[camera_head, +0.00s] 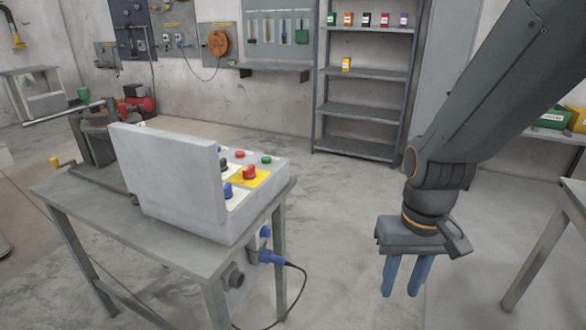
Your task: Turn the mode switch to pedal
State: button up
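A grey control box (185,232) with a raised lid or back plate (165,175) stands on a metal table. Its sloped top carries a red mushroom button (249,172) on a yellow plate, a blue button (228,191), a small red button (239,154), a green button (266,159) and a dark knob (223,164), partly hidden by the plate. I cannot tell which control is the mode switch, and no label is readable. My gripper (401,292) hangs over the floor to the right of the box, pointing down. Its two blue fingers are apart, with nothing between them.
The metal table (85,215) also bears a machine (95,140) at its far left. A blue plug (270,257) with a black cable sits at its front right side. A shelf (360,112) stands behind. Another table (545,245) is at right. Open floor lies between.

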aim_at(228, 189)
jog(key=z, duration=0.7)
jog(key=i, duration=0.8)
jog(key=u, duration=2.25)
